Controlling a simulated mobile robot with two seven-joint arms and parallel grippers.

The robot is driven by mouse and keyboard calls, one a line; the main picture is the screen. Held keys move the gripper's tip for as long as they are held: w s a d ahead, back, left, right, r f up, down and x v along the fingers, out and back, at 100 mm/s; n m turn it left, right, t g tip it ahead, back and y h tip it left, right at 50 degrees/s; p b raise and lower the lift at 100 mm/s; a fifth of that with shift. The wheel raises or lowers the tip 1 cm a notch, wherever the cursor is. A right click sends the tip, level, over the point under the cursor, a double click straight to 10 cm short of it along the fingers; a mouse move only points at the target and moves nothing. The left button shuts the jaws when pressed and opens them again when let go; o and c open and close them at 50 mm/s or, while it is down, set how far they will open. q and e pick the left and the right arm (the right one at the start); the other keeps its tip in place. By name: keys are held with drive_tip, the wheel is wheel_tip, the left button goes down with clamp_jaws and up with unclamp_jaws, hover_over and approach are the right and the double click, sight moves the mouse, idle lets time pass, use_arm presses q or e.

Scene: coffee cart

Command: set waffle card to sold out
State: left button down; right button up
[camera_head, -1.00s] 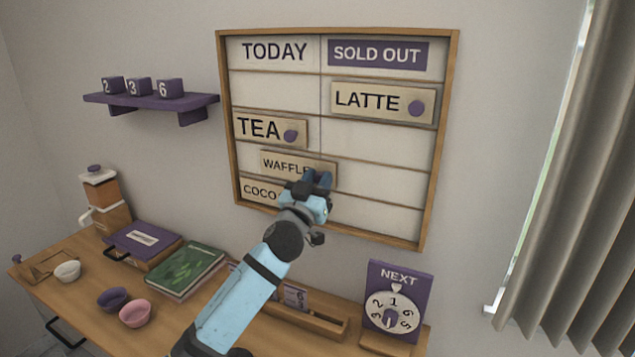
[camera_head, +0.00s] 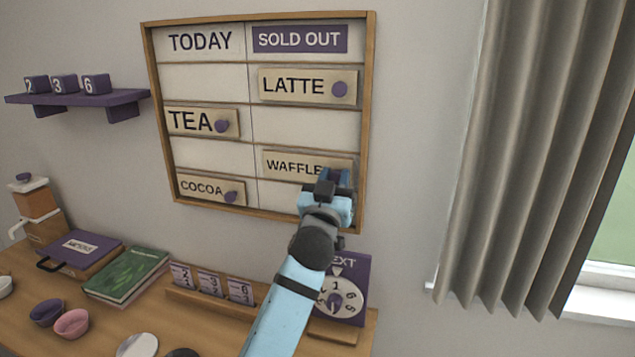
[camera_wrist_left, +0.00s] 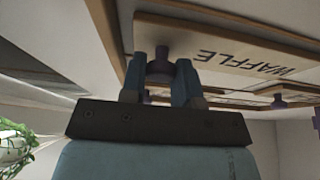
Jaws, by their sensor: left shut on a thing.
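The SOLD OUT heading (camera_head: 300,39) tops the right column. My right gripper is not in view.
The latte card (camera_head: 292,87) is higher in the right column. The tea card (camera_head: 190,122) and cocoa card (camera_head: 202,188) are in the left column. A shelf (camera_head: 125,98) is left of the board. The dial sign (camera_head: 352,268) stands below, partly behind my arm.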

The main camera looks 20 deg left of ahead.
use_arm(q)
drive_tip(key=shift+d, duration=0.25)
drive_tip(key=c, duration=1.3)
unclamp_jaws()
drive_tip(key=o, duration=0.4)
drive_tip(key=shift+d, duration=0.15)
drive_tip(key=shift+f, duration=0.1)
